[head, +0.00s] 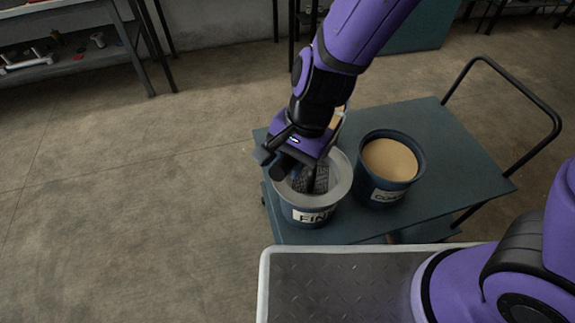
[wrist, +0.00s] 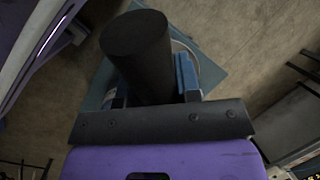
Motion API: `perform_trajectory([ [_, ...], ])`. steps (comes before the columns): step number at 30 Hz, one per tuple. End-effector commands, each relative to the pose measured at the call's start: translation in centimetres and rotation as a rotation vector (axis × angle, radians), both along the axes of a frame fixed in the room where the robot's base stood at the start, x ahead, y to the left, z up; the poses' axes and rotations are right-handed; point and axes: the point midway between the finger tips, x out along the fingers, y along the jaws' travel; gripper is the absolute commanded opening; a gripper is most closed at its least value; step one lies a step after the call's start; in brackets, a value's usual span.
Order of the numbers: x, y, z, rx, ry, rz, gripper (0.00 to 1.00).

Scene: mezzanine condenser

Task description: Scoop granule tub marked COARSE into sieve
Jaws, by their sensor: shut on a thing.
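The tub marked COARSE (head: 384,189) is dark blue, stands upright on the cart and holds tan granules (head: 390,160); part of its label is cut from view. Left of it stands a blue tub marked FINE (head: 318,215) with a broad pale grey ring (head: 341,180) at its top. I cannot tell whether that ring is a sieve. My gripper (head: 303,176) points down over the FINE tub's opening. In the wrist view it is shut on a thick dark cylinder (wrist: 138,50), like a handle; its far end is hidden.
The blue-grey cart top (head: 450,150) has free room right of the tubs, with a black push handle (head: 530,90) beyond. A tan-topped thing (head: 337,119) is partly hidden behind my gripper. A shelf (head: 70,55) stands at the far left; the floor between is clear.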

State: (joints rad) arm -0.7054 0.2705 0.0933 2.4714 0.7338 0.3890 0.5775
Motion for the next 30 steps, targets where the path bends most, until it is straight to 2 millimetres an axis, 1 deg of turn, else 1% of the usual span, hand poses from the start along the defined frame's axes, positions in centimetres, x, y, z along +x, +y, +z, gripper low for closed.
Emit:
perform_trajectory([
  [20, 1.2, -0.5, 3.2, 0.084, 0.181, -0.002, 0.03],
  [30, 2.3, -1.0, 4.4, 0.124, 0.274, -0.001, 0.03],
])
